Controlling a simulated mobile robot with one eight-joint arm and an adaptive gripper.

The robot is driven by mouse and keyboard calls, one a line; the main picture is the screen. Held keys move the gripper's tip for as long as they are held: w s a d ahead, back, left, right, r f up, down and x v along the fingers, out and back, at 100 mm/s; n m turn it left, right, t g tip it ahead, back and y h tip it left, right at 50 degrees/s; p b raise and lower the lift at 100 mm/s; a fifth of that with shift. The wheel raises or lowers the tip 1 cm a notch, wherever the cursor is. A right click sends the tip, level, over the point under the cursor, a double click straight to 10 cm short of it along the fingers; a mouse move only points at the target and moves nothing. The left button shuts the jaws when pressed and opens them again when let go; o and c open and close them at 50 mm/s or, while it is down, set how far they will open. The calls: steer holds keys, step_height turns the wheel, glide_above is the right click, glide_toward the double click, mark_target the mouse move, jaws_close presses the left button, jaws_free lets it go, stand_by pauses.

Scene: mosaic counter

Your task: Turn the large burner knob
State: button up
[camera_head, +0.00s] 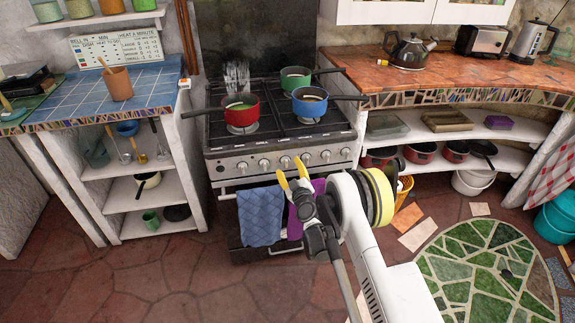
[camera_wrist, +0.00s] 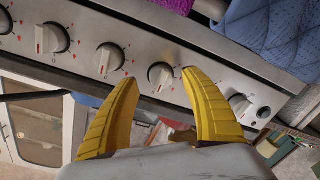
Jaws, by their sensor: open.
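The stove's front panel (camera_head: 232,170) carries a row of several pale round knobs. In the wrist view one white knob (camera_wrist: 161,75) sits between my yellow fingertips, with red marks around it. I cannot tell which knob is the large one. More knobs show to the left (camera_wrist: 109,57) and to the right (camera_wrist: 240,105) of it. My gripper (camera_wrist: 160,78) is open and empty, its fingers apart on either side of that knob, with no clear contact visible. In the head view my gripper (camera_head: 290,166) is at the panel's middle, and its fingers partly cover the knobs there.
A blue towel (camera_head: 260,215) and a purple cloth (camera_head: 318,187) hang below the panel near my gripper. A red pot (camera_head: 240,115), a blue pot (camera_head: 309,104) and a green pot (camera_head: 295,76) stand on the stove, handles sticking out. Shelves flank the stove.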

steer(key=v, duration=0.4)
steer(key=shift+s+d, duration=0.2)
steer(key=shift+s, duration=0.15)
step_height(320, 180, up, 16)
steer(key=d+m+g, duration=0.1)
steer(key=d+g, duration=0.1)
steer(key=s+d+r+m+g, duration=0.2)
steer(key=s+d+r, duration=0.3)
steer(key=s+r, duration=0.5)
steer(key=s+d+m+g+h, duration=0.1)
steer(key=s+d, duration=0.4)
steer(key=s, duration=0.6)
steer(key=s+d+f+m+g+h, duration=0.1)
steer(key=s+d+m, duration=0.3)
steer(key=s, duration=0.7)
steer(key=s+d+m+g+h, duration=0.2)
steer(key=s+d, duration=0.4)
steer(key=s, duration=0.6)
steer(key=shift+f+g+h, duration=0.2)
steer(key=shift+g+h, duration=0.5)
steer(key=shift+h, duration=0.1)
